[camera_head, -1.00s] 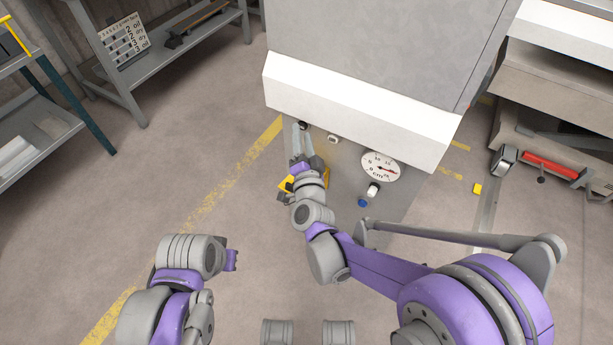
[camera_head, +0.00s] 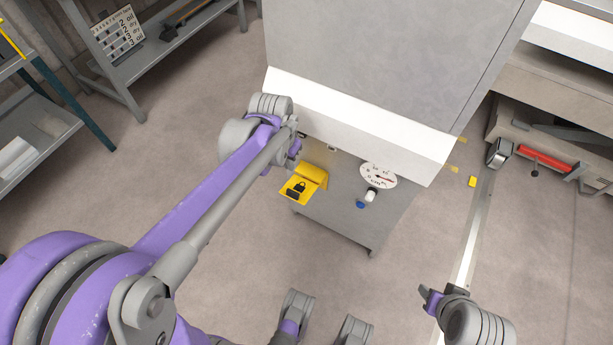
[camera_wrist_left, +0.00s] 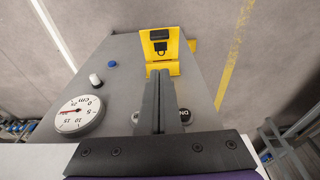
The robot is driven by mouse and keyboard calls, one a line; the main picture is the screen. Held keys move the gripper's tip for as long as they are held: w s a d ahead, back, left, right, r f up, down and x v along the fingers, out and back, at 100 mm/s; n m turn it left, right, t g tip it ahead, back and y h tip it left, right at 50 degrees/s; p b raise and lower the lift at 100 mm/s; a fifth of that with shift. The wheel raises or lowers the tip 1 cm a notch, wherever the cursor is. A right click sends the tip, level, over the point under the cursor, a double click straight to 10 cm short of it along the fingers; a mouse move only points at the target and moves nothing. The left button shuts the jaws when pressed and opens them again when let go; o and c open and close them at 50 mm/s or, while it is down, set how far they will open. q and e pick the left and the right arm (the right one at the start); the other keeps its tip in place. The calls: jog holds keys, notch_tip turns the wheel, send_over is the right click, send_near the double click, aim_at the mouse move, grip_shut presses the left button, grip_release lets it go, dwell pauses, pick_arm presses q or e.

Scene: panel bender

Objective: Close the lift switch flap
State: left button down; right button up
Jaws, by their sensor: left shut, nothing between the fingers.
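The yellow lift switch flap (camera_head: 299,189) with a black padlock marking stands out from the front of the grey control panel, bent away from its yellow backing. It also shows in the left wrist view (camera_wrist_left: 160,46). My left gripper (camera_head: 293,158) is at the panel below the white ledge, just above the flap, partly hidden by its own wrist. In the left wrist view its fingers (camera_wrist_left: 159,78) are shut and empty, pointing at the yellow piece. Contact cannot be told. My right gripper (camera_head: 428,299) is away from the panel at lower right; its jaw state is unclear.
On the panel (camera_head: 345,215) beside the flap are a round cm gauge (camera_head: 379,176), a white knob (camera_head: 370,195) and a blue button (camera_head: 360,205). A black DN button (camera_wrist_left: 185,115) sits beside my left fingers. The white ledge (camera_head: 360,125) overhangs the panel.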

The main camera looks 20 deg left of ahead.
pick_arm(q)
jog(key=b, duration=0.4)
send_near(294, 191)
jog(key=f, duration=0.2)
jog(key=w+f, duration=0.1)
jog(key=f, duration=0.2)
jog(key=shift+w, duration=0.2)
jog(key=shift+s+f, duration=0.2)
jog(key=shift+f, duration=0.45)
